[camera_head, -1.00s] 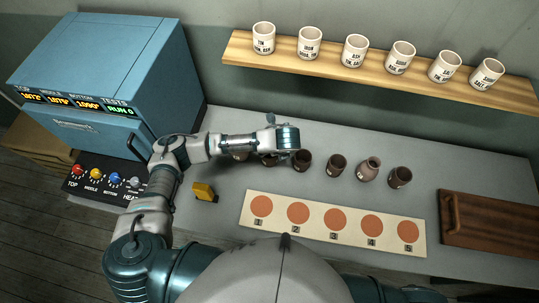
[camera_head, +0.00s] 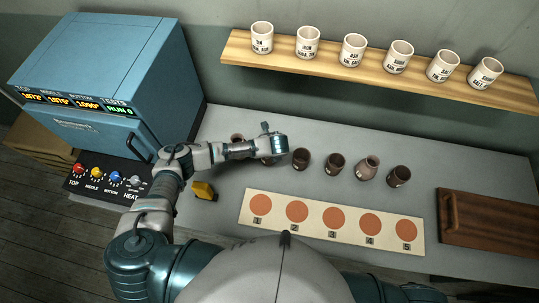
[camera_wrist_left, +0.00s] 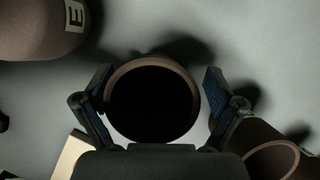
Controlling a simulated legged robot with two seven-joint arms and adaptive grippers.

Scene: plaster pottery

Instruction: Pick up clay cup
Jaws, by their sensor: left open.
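Several dark brown clay cups stand in a row on the grey counter, among them one cup (camera_head: 302,159), another cup (camera_head: 334,163) and a cup at the right end (camera_head: 399,176). My left gripper (camera_head: 271,145) is over the left part of the row and hides most of a cup there. In the left wrist view my left gripper (camera_wrist_left: 156,88) is open, with a blue-padded finger on each side of a round dark cup (camera_wrist_left: 152,102). I cannot tell whether the fingers touch it. My right gripper is not in view.
Neighbouring vessels lie close in the left wrist view, a labelled pot (camera_wrist_left: 40,28) and a cup (camera_wrist_left: 272,155).

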